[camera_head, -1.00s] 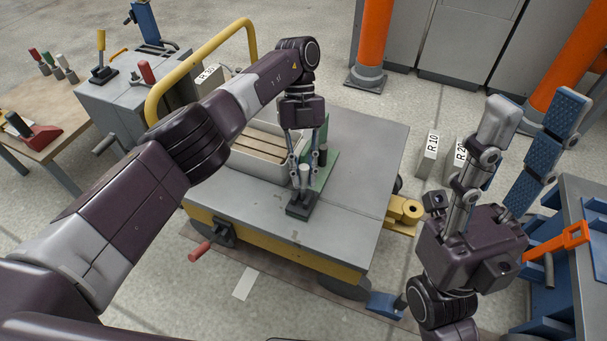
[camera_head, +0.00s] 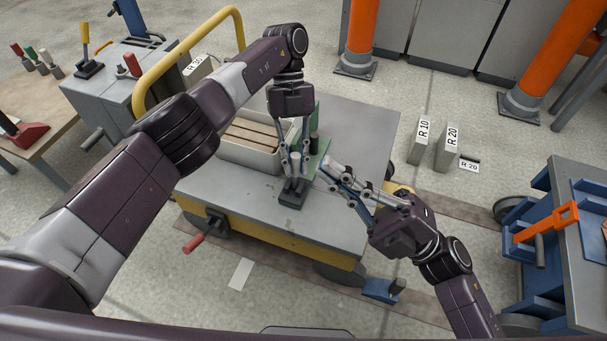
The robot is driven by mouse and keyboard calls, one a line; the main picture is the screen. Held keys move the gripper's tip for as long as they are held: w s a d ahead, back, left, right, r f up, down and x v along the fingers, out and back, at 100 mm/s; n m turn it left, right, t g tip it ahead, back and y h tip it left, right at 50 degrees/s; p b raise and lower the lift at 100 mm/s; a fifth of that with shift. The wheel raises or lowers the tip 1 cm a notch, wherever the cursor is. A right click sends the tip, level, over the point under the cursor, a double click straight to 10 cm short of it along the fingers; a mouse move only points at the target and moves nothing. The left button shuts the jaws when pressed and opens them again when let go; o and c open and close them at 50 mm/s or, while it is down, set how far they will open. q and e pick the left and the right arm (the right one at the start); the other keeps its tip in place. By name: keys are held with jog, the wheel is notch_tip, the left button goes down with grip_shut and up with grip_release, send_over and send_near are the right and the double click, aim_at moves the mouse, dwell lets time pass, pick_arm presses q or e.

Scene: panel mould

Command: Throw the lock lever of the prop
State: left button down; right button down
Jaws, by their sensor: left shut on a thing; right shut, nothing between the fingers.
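A small device with a dark base (camera_head: 291,194) and a short grey upright stands on the grey cart top. My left gripper (camera_head: 295,168) reaches down from above and is shut around its upright; the fingers hide most of it. A green plate (camera_head: 321,147) with a dark upright cylinder (camera_head: 314,138) is just behind it. My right gripper (camera_head: 325,170) is shut and empty, its tips pointing left, close to the device's right side. Whether it touches anything I cannot tell. I cannot make out for certain which part is the prop's lock lever.
The cart (camera_head: 350,225) carries a grey box with wooden slats (camera_head: 250,140) and a yellow rail (camera_head: 185,45). Blocks marked R 10 (camera_head: 420,140) and R 20 (camera_head: 449,148) stand on the floor. A blue bench (camera_head: 580,220) is at right.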

pick_arm(q)
jog(key=shift+w, duration=0.1)
pick_arm(e)
jog(key=w+d+f+n+g+h, duration=0.1)
jog(key=w+d+f+h, duration=0.15)
jog(key=f, duration=0.65)
jog(key=w+d+f+n+g+h, duration=0.1)
jog(key=w+f+h, duration=0.25)
jog(key=f, duration=0.55)
pick_arm(q)
jog(key=shift+r, duration=0.1)
pick_arm(e)
jog(key=w+a, duration=0.6)
jog(key=a, duration=0.2)
jog(key=shift+w+a+f+h, duration=0.25)
jog(key=shift+w+f+h, duration=0.05)
jog(key=shift+w+f, duration=0.15)
